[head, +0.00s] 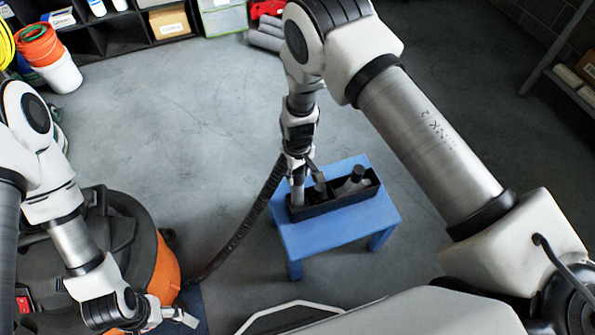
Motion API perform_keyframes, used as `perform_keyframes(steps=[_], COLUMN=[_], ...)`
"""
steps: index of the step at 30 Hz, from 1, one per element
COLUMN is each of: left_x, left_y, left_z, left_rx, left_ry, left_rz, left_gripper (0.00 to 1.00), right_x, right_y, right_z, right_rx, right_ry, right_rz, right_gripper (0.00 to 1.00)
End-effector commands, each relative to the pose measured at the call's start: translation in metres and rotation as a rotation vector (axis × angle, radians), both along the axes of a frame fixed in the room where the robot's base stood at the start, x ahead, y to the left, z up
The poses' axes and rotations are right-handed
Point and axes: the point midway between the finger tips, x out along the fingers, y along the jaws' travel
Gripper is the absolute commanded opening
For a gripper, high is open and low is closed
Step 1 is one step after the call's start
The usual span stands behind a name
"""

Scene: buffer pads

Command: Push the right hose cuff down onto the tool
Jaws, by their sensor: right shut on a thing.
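My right gripper (298,164) is over the left end of a black tray (338,203) and is shut on the cuff end of a black ribbed hose (247,221). The cuff is mostly hidden by the fingers. A light grey upright tool (298,191) stands in the tray directly below; I cannot tell how far the cuff sits on it. More grey tools (354,182) with dark tops are in the tray to the right. My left gripper (176,313) is low at the bottom left, away from the tray; its fingers are too small to judge.
The tray rests on a small blue table (325,232). The hose runs down left towards an orange and black vacuum (163,270). Shelves with boxes (169,22) and an orange and white bucket stack (62,72) stand at the back. The grey floor between is clear.

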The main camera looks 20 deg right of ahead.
Motion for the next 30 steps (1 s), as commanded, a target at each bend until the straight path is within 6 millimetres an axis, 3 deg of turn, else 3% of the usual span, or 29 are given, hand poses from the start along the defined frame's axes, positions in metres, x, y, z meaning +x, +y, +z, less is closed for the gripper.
perform_keyframes(steps=[10, 11, 12, 13, 23, 26, 30], left_x=[0.000, 0.000, 0.000, 0.000, 0.000, 0.000, 0.000], left_y=[0.000, 0.000, 0.000, 0.000, 0.000, 0.000, 0.000], left_z=[-0.002, -0.002, -0.002, -0.002, -0.002, -0.002, -0.002], left_rx=[0.000, 0.000, 0.000, 0.000, 0.000, 0.000, 0.000], left_ry=[0.000, 0.000, 0.000, 0.000, 0.000, 0.000, 0.000], left_rz=[0.000, 0.000, 0.000, 0.000, 0.000, 0.000, 0.000], left_gripper=[0.71, 0.71, 0.71, 0.71, 0.71, 0.71, 0.71], right_x=[0.000, 0.000, 0.000, 0.000, 0.000, 0.001, 0.001], right_y=[0.000, 0.000, 0.000, 0.000, 0.000, 0.000, 0.000], right_z=[-0.003, -0.003, -0.003, -0.003, -0.001, 0.009, 0.041], right_rx=[0.000, 0.000, 0.000, 0.000, 0.000, 0.000, -0.001], right_ry=[0.000, 0.000, 0.000, 0.000, 0.000, -0.002, -0.004], right_rz=[0.000, 0.000, 0.000, 0.000, 0.000, 0.000, -0.001], right_gripper=[0.00, 0.49, 0.63, 0.71, 0.71, 0.71, 0.71])
